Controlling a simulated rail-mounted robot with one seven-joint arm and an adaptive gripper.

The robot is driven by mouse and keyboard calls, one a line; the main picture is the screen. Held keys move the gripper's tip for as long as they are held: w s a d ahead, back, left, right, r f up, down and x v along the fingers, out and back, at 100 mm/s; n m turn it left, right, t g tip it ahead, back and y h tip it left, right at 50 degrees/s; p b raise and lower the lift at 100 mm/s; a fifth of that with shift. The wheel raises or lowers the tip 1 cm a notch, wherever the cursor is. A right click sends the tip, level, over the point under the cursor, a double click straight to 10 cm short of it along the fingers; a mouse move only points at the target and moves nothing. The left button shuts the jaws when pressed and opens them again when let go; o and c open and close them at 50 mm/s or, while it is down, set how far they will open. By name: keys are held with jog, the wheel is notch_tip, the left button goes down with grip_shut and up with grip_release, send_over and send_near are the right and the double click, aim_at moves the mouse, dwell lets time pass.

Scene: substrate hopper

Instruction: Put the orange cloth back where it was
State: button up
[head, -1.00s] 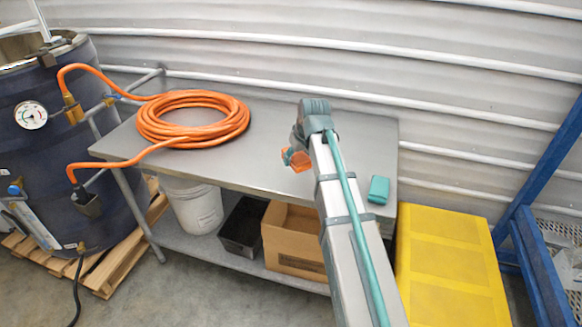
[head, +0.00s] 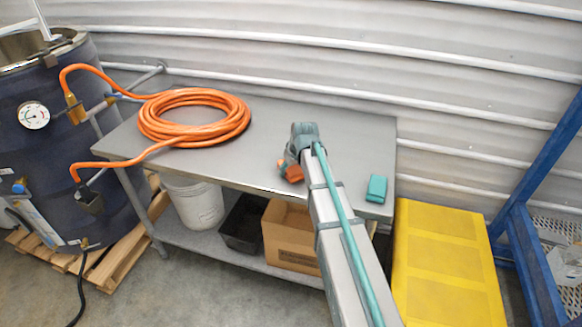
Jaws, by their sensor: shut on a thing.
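The orange cloth (head: 292,174) shows as a small orange patch at the end of my arm, over the front half of the grey metal table (head: 340,125). My gripper (head: 287,170) is shut on the cloth. My wrist and arm hide most of the gripper and part of the cloth. I cannot tell whether the cloth touches the table top.
A coiled orange hose (head: 193,117) lies on the table's left half and runs to a dark tank (head: 40,150). A small teal block (head: 376,188) lies near the table's right front corner. A yellow box (head: 445,262) and blue frame (head: 530,230) stand at right.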

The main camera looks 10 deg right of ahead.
jog(key=shift+f, duration=0.1)
jog(key=shift+f, duration=0.1)
jog(key=o, duration=1)
jog(key=shift+r, duration=0.3)
jog(key=b+v, duration=0.2)
jog(key=v, duration=1)
jog(key=shift+s+f, duration=0.1)
